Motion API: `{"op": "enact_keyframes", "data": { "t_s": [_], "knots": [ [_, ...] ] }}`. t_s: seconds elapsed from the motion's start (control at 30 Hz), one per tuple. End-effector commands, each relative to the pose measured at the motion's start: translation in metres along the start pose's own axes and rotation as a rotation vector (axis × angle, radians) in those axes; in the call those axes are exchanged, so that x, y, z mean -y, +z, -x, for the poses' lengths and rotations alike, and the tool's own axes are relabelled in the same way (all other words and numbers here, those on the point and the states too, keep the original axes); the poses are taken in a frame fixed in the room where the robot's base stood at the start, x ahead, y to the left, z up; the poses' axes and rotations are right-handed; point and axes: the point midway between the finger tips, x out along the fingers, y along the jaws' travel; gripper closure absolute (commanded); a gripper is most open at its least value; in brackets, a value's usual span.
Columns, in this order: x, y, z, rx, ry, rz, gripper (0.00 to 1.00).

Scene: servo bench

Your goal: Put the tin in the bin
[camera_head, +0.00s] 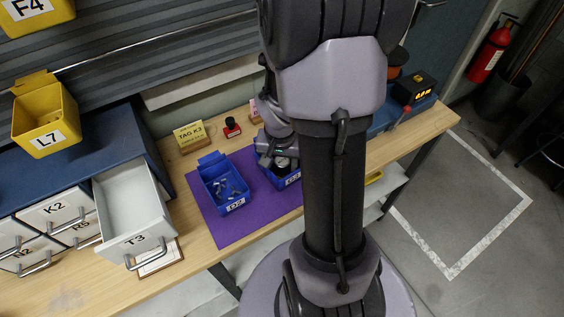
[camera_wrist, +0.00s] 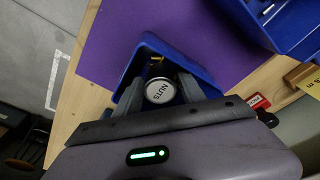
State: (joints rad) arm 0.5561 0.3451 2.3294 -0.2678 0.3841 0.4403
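A round tin with a pale lid marked NUTS (camera_wrist: 159,90) is between the two fingers of my gripper (camera_wrist: 161,86) in the wrist view. The fingers lie close along both sides of the tin, which is upright within the outline of a blue bin (camera_wrist: 148,42). Whether the tin touches the bin's floor is hidden. In the head view the tin (camera_head: 282,163) shows below my gripper (camera_head: 276,156), over the blue bin (camera_head: 292,182), partly behind my arm.
A second blue bin (camera_head: 236,207) with small metal parts stands left on the purple mat (camera_head: 233,236). An open drawer T3 (camera_head: 139,228) juts out at left. A yellow TAG K3 sign (camera_head: 189,135) and a red-and-black stamp (camera_head: 232,127) stand behind.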

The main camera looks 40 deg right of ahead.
Motion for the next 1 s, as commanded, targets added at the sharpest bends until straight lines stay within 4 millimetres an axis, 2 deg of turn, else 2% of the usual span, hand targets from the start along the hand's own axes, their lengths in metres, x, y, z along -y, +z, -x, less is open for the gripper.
{"op": "enact_keyframes", "data": {
  "t_s": [0.13,0.2,0.27,0.5,0.6,0.7,0.87,0.93,0.97,1.0],
  "knots": [
    [0.000,0.000,0.002,0.000,0.000,0.000,0.53],
    [0.000,-0.001,0.010,-0.002,0.000,0.000,0.53],
    [0.000,-0.002,0.025,-0.004,-0.002,0.001,0.53],
    [0.000,-0.002,0.094,-0.004,-0.002,0.000,0.53],
    [0.000,-0.002,0.113,-0.003,-0.001,0.000,0.53],
    [0.000,-0.001,0.122,-0.001,0.000,0.000,0.53],
    [0.001,0.000,0.126,-0.003,-0.002,0.003,0.53],
    [0.013,0.007,0.141,-0.022,-0.027,0.032,0.53],
    [0.021,0.014,0.154,-0.038,-0.049,0.057,0.53],
    [0.036,0.028,0.176,-0.062,-0.088,0.099,0.53]
  ]
}}
